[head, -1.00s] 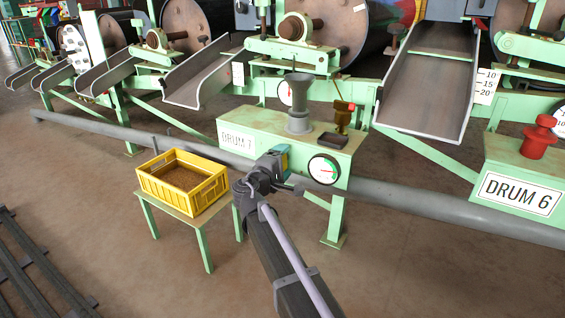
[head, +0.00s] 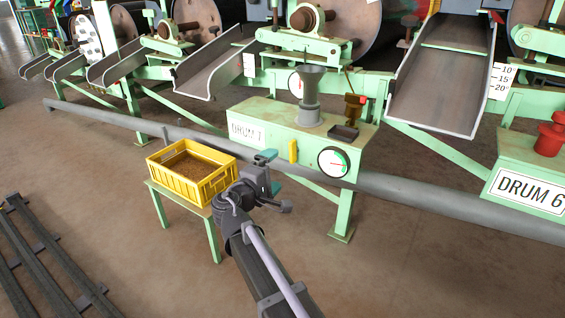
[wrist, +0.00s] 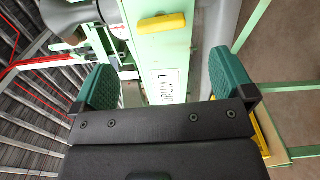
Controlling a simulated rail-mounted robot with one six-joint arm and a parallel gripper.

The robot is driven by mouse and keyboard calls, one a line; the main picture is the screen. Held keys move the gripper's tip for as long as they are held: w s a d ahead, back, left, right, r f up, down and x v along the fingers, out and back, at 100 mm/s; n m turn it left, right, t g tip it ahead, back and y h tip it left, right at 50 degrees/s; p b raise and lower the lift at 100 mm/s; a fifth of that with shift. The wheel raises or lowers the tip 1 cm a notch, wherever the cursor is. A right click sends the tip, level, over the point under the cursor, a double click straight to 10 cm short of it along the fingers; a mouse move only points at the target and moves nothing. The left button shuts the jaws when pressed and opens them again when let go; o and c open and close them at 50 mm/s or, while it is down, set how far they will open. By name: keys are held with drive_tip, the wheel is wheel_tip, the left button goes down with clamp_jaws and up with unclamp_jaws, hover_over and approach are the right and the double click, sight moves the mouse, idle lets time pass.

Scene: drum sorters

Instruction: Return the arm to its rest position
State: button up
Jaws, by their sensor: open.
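My arm reaches up from the bottom of the head view, and my gripper (head: 268,172) is in front of the DRUM 7 stand, right of the yellow crate. In the wrist view its two teal fingers (wrist: 164,90) are wide apart with nothing between them. Beyond them are the pale green DRUM 7 stand (wrist: 163,52) and a small yellow block (wrist: 161,23) on it. In the head view the yellow block (head: 293,151) is on the stand's front face, left of the round gauge.
The yellow crate (head: 221,185) with brown grains stands on a small green table (head: 207,228) close left of my gripper. A grey pipe (head: 400,188) runs along the drum stands. Rails (head: 50,265) lie at the lower left. The floor at the lower right is clear.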

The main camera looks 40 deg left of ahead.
drive_tip(key=shift+s, duration=0.25)
drive_tip(key=w+d+f+m+g+h+p, duration=0.1)
drive_tip(key=d+f+m+g+h+p, duration=0.2)
drive_tip(key=d, duration=0.7)
drive_tip(key=d+f+m+g+p, duration=0.2)
drive_tip(key=d+m+g, duration=0.25)
drive_tip(key=d, duration=0.45)
drive_tip(key=w+d+f+m+g+h+p, duration=0.1)
drive_tip(key=d+f+m+g+h+p, duration=0.3)
drive_tip(key=d, duration=0.6)
drive_tip(key=s+d+r+m+g+y+p, duration=0.1)
drive_tip(key=d+r+m+g+y+p, duration=0.2)
drive_tip(key=d, duration=0.8)
drive_tip(key=s+d+r+m+g+p, duration=0.1)
drive_tip(key=d+r+m+p, duration=0.3)
drive_tip(key=d, duration=0.8)
drive_tip(key=s+d+r+m+g+y+p, duration=0.1)
drive_tip(key=d+r+m+g+y+p, duration=0.25)
drive_tip(key=d, duration=0.75)
wheel_tip(320, 180, up, 37)
drive_tip(key=n+t+h+p, duration=0.1)
drive_tip(key=p, duration=3.5)
drive_tip(key=shift+w+a+n, duration=0.15)
drive_tip(key=shift+w+n, duration=0.1)
drive_tip(key=shift+n, duration=0.15)
